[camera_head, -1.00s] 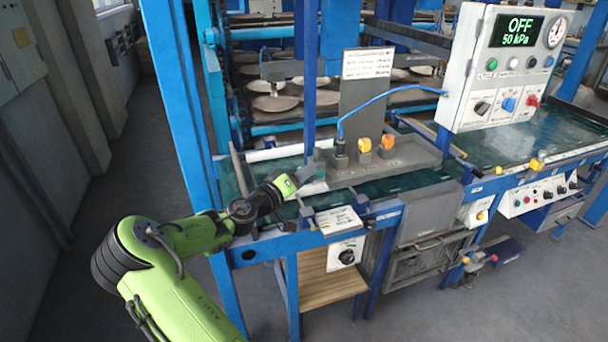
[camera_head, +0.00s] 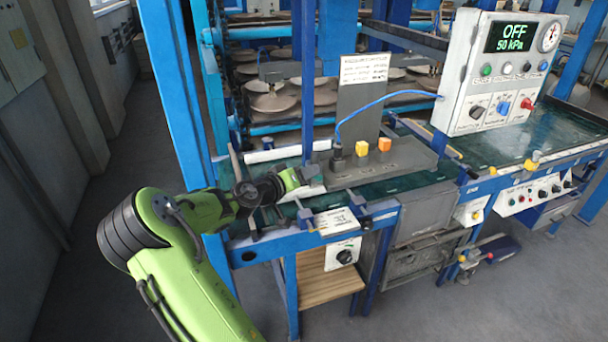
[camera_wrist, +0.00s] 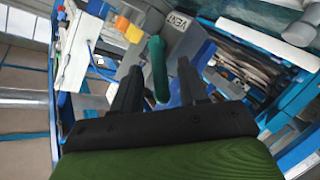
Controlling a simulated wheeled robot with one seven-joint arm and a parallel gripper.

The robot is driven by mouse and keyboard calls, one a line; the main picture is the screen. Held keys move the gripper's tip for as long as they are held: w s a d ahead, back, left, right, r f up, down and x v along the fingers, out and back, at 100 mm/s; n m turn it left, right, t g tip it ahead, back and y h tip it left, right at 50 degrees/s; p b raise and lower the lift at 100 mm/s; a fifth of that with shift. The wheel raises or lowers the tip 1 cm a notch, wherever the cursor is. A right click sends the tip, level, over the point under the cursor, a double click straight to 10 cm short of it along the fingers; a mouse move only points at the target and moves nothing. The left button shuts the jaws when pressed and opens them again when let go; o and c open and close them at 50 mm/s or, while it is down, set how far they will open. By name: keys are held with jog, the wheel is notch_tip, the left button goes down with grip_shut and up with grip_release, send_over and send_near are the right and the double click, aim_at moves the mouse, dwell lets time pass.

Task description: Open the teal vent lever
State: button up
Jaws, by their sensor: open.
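The teal vent lever (camera_wrist: 159,68) shows in the wrist view as an upright rounded teal handle. It stands between the two dark fingers of my gripper (camera_wrist: 158,82). The fingers are apart, with a gap on each side of the lever, though whether either touches it is hard to tell. A grey plate marked "VENT" (camera_wrist: 178,24) is just beyond the lever. In the head view my gripper (camera_head: 312,178) is at the left end of the grey panel base, and the lever there is hidden or too small to make out.
A grey base (camera_head: 400,155) carries an orange knob (camera_head: 384,144), a yellow knob (camera_head: 362,148) and a blue hose (camera_head: 375,102). A control box (camera_head: 505,72) reads "OFF" and "50 kPa". A blue post (camera_head: 308,80) rises close behind my gripper.

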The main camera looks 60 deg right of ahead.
jog(key=p+v, duration=0.1)
jog(key=v, duration=1.4)
jog(key=shift+a+r, duration=0.15)
jog(key=shift+a, duration=0.2)
jog(key=shift+w, duration=0.1)
jog(key=shift+c, duration=0.2)
